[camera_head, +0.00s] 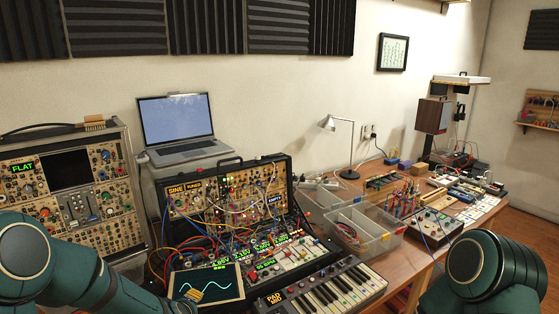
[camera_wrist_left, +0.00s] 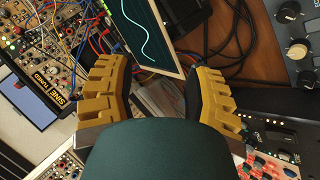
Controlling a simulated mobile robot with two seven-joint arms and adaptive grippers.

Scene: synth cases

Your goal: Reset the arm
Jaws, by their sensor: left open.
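My left arm comes in from the lower left in the head view, and its yellow-tipped left gripper (camera_head: 205,293) shows small in front of the scope screen. In the left wrist view the two ridged yellow fingers of my left gripper (camera_wrist_left: 160,88) are spread wide apart with nothing held between them. The scope screen (camera_wrist_left: 150,30) with its pale wave lies just beyond the fingers. My right arm (camera_head: 490,265) shows only as a dark green rounded link at the lower right; its gripper is out of view.
A laptop (camera_head: 177,125) stands behind a patched modular synth case (camera_head: 285,165). A keyboard (camera_head: 325,292), clear plastic bins (camera_head: 365,242) and a lamp (camera_head: 340,140) crowd the wooden table. Another synth case (camera_head: 75,190) stands at left. Loose patch cables hang near my left gripper.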

